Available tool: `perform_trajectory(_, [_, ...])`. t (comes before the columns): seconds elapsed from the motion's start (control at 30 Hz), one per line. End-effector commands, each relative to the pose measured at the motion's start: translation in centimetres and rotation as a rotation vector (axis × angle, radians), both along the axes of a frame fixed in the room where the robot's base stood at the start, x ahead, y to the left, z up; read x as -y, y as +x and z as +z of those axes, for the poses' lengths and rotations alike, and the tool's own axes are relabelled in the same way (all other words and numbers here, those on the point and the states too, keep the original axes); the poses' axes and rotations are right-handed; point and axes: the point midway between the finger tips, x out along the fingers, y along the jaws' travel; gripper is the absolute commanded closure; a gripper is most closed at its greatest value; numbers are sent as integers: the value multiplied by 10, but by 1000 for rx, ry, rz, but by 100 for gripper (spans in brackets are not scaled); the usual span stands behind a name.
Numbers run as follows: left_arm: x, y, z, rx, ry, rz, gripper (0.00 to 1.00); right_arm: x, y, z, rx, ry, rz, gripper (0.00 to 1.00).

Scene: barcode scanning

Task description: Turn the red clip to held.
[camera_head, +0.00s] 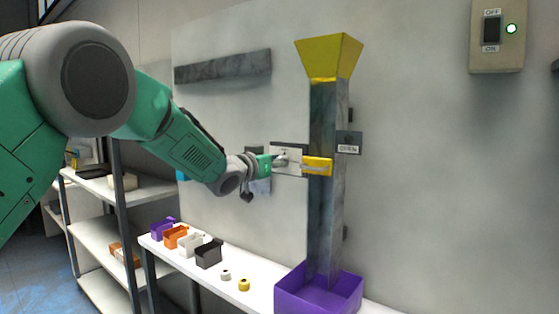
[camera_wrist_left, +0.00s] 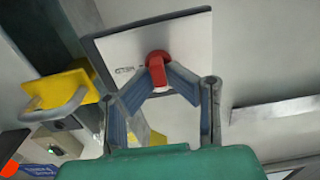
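The red clip (camera_wrist_left: 158,68) shows in the left wrist view, with a round base and a short lever on a white plate (camera_wrist_left: 185,38) with a dark edge. The word HELD is printed on the plate beside the clip, upside down in this view. My left gripper (camera_wrist_left: 159,80) has its two fingertips closed in against both sides of the red lever. In the head view my left gripper (camera_head: 279,160) is at the wall plate (camera_head: 289,152), and it hides the clip there. My right gripper is in neither view.
Right of the plate stands a grey chute (camera_head: 325,220) with a yellow funnel (camera_head: 329,54), a yellow gate (camera_head: 317,166) and a purple bin (camera_head: 318,296) below. A shelf (camera_head: 262,290) with small boxes runs under my arm. A switch box (camera_head: 497,58) is at upper right.

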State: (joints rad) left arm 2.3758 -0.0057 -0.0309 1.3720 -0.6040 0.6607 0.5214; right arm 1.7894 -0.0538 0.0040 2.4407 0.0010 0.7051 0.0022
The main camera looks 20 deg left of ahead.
Motion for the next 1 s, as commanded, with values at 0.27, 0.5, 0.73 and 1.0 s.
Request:
perform_trajectory(0.27, [4,1,3,10,-5,-15,100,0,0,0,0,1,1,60])
perform_trajectory(0.5, [5,1,5,12,-3,-11,100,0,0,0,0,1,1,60])
perform_trajectory(0.73, [5,1,5,27,32,-13,100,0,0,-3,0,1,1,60])
perform_trajectory(1.0, [6,0,5,84,186,-12,100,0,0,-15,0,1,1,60])
